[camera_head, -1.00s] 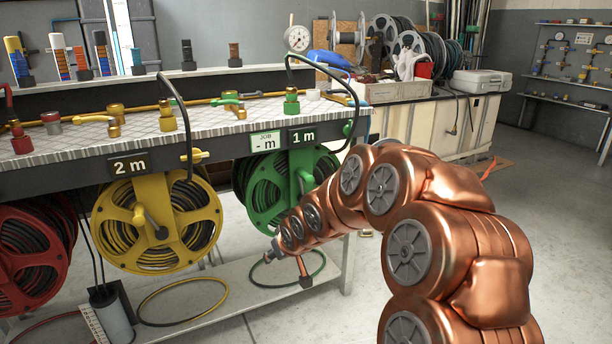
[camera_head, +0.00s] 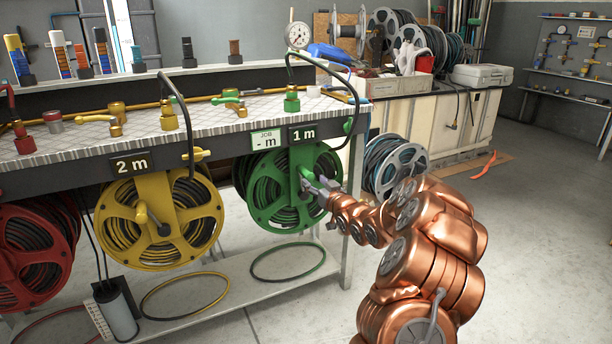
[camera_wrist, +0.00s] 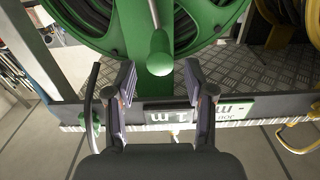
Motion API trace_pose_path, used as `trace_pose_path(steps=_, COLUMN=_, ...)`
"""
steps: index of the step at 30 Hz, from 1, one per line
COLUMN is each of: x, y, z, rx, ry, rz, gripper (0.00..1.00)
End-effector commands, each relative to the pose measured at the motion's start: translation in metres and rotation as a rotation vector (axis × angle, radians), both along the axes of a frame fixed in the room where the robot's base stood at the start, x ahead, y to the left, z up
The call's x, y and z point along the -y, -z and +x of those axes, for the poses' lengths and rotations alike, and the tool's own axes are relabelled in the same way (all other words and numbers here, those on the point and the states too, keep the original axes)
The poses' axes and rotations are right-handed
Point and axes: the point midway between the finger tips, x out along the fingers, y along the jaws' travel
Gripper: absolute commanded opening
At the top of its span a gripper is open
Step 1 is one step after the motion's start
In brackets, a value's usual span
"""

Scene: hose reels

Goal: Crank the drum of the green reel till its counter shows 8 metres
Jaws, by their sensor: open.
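The green reel (camera_head: 268,205) hangs under the bench at its right end, with dark hose wound on its drum. Its counter (camera_head: 303,134) reads 1 m, and a job plate (camera_head: 266,139) beside it shows "- m". My gripper (camera_head: 313,184) is at the front of the green reel, close to its hub. In the wrist view my gripper (camera_wrist: 161,88) is open, and the green crank knob (camera_wrist: 160,55) lies in line with the gap between the fingers, just beyond the tips. No contact shows. The wrist view is turned upside down, with the counter (camera_wrist: 168,116) below the drum.
A yellow reel (camera_head: 128,222) with a 2 m counter (camera_head: 131,164) and a red reel (camera_head: 30,262) hang to the left. A lower shelf (camera_head: 236,268) holds hose loops. A blue-hose reel (camera_head: 408,163) stands behind my arm. The floor at right is open.

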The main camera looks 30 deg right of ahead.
Motion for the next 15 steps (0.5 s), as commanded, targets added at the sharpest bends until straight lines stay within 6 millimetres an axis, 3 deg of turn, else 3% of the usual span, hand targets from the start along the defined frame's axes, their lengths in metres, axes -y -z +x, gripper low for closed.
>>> trace_pose_path(steps=15, x=0.004, y=0.002, z=0.056, rx=-0.002, ry=0.000, rz=-0.001, gripper=0.54)
